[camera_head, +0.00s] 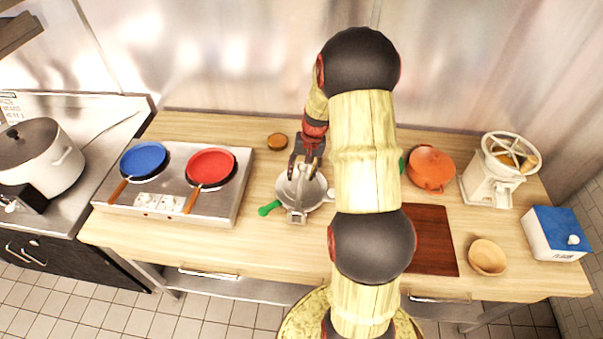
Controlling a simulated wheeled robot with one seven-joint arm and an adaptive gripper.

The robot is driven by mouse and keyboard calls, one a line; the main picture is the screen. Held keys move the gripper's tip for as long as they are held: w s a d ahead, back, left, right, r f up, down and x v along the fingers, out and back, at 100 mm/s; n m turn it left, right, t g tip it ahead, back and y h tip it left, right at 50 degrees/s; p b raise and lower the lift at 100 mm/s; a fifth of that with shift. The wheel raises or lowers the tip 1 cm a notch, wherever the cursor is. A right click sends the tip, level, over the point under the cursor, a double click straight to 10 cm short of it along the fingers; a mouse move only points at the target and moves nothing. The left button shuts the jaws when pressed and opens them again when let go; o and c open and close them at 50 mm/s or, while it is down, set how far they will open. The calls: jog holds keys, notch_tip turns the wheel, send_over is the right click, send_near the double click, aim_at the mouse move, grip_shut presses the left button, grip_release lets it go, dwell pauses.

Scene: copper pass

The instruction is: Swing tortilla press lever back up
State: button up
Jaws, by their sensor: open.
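The tortilla press (299,197) is a round silvery-grey device on the wooden counter, near the middle of the view. My gripper (303,174) is open and points down over the back part of the press. Whether its fingers touch the press cannot be told. My arm hides the area just right of the press, where a small green bit (402,165) shows behind it.
Left of the press stands a steel hob (222,204) with a blue pan (143,158) and a red pan (211,166). A small brown bowl (277,141) sits behind. On the right are an orange pot (430,169), a dark red board (432,240) and a wooden bowl (487,257).

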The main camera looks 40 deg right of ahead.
jog(key=shift+c, duration=1)
grip_shut()
